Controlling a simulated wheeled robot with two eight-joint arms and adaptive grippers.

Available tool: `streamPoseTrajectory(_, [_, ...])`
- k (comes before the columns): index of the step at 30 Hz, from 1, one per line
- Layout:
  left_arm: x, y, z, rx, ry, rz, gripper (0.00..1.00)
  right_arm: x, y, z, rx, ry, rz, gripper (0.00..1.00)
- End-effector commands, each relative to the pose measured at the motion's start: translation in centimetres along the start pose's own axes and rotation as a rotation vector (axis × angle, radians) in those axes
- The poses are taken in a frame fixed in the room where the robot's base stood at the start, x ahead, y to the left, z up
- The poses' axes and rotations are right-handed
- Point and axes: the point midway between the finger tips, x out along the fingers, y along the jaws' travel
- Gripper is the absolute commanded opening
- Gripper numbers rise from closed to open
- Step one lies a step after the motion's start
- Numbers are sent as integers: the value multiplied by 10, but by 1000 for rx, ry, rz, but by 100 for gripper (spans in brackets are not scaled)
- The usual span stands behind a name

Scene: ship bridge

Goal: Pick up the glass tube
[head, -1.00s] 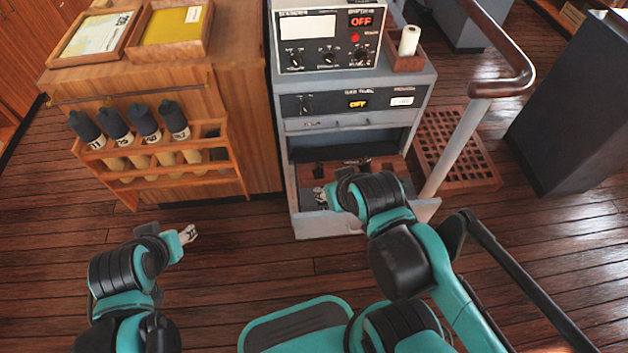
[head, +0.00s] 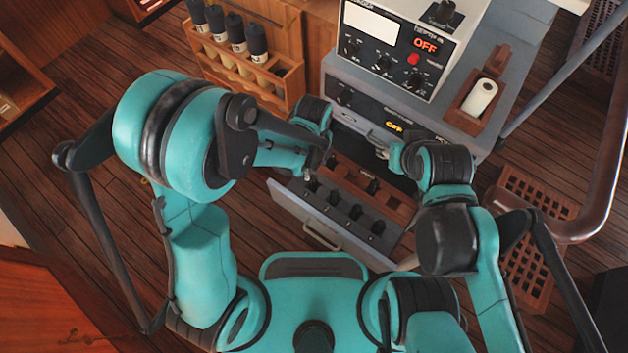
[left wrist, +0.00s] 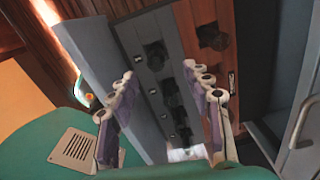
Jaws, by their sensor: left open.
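No clear glass tube can be made out with certainty. The open grey drawer (head: 292,212) holds a grey strip with several small black pieces (head: 335,198) in a row, and a brown wooden strip beside it. The left wrist view shows these black pieces (left wrist: 172,92) below the fingers. My left gripper (head: 309,172) hangs over the left part of the drawer; in the left wrist view (left wrist: 158,75) its fingers are apart with nothing held. My right gripper (head: 381,149) is at the cabinet front, above the drawer's back; its finger opening is too small to judge.
A wooden rack (head: 250,78) holds several dark-capped bottles. The instrument box (head: 398,45) reads OFF. A white roll (head: 481,97) sits in a wooden holder on the cabinet. A curved rail (head: 590,205) and a grating (head: 535,200) lie at right. Floor is clear at left.

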Motion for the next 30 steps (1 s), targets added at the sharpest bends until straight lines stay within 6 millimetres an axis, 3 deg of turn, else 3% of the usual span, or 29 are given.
streamPoseTrajectory(11, [40, 1, -4, 40, 3, 9, 50, 14, 0, 10, 0, 0, 0, 40])
streamPoseTrajectory(18, [77, 6, -5, 38, 3, 8, 50, 32, 0, 23, 0, 0, 0, 40])
streamPoseTrajectory(26, [82, 6, -5, 38, 3, 8, 50, 32, 0, 23, 0, 0, 0, 40])
streamPoseTrajectory(27, [81, 6, -5, 37, 3, 8, 47, 32, 0, 23, 0, 0, 0, 40])
streamPoseTrajectory(30, [81, 6, -5, 37, 3, 8, 21, 32, 0, 23, 0, 0, 0, 40])
